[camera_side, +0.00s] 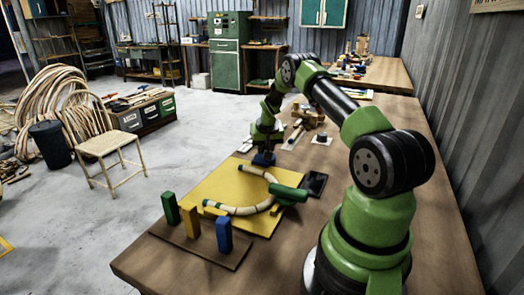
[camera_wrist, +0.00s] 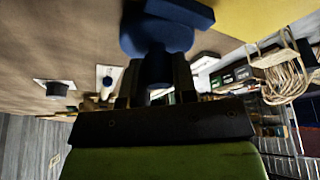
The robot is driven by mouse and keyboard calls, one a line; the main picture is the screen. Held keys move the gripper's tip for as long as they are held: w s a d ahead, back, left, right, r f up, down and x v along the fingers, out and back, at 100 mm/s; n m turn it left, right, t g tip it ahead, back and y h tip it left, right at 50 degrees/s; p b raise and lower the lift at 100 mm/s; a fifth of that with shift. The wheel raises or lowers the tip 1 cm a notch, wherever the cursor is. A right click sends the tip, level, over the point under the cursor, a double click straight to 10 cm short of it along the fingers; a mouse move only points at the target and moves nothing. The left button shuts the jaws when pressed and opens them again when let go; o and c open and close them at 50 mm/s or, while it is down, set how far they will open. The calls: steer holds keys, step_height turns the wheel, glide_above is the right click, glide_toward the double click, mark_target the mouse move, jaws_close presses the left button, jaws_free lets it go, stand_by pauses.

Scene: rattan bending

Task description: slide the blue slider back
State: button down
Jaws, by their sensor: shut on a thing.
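The blue slider (camera_side: 263,159) stands at the far edge of the yellow board (camera_side: 214,184) in the side view. My gripper (camera_side: 265,149) comes down on it from above and is shut on it. In the wrist view the blue slider (camera_wrist: 158,32) has a rounded body and a flat block, with its stem between the two dark fingers (camera_wrist: 157,72). The fingers hide part of the stem. Whether the slider touches the board's edge is hard to tell.
A bent rattan strip (camera_side: 245,210) curves over the yellow board to a green block (camera_side: 289,194). A dark flat pad (camera_side: 314,184) lies right of it. Green (camera_side: 170,208), yellow (camera_side: 189,220) and blue (camera_side: 224,235) upright blocks stand on a brown plank in front. Small fixtures (camera_side: 308,117) lie behind my gripper.

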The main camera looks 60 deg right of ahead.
steer(key=shift+d, duration=0.55)
steer(key=c, duration=0.9)
jaws_free()
steer(key=v, duration=1)
